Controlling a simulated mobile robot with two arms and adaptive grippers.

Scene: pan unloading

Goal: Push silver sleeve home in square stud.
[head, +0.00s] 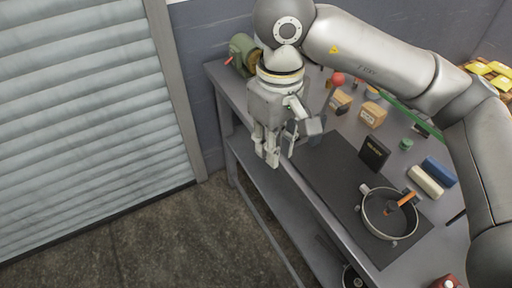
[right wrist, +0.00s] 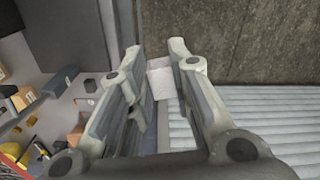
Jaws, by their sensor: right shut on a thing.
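My right gripper (head: 266,158) hangs fingers-down past the table's left edge, in front of the shelf side. In the right wrist view its two fingers (right wrist: 157,62) are close together, with a small pale grey block-like piece (right wrist: 160,80) showing between them. The gripper is shut on this piece, which fits the silver sleeve; its shape is mostly hidden. In the head view the fingers hide it. I cannot make out the square stud in either view. My left gripper is not in view.
The grey table (head: 318,222) carries a dark mat (head: 335,168) with a pan (head: 366,222) holding an orange-handled tool (head: 400,201). A black box (head: 374,154) and several small blocks stand behind. A green machine (head: 243,52) sits at the far corner. The floor (head: 150,230) at left is clear.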

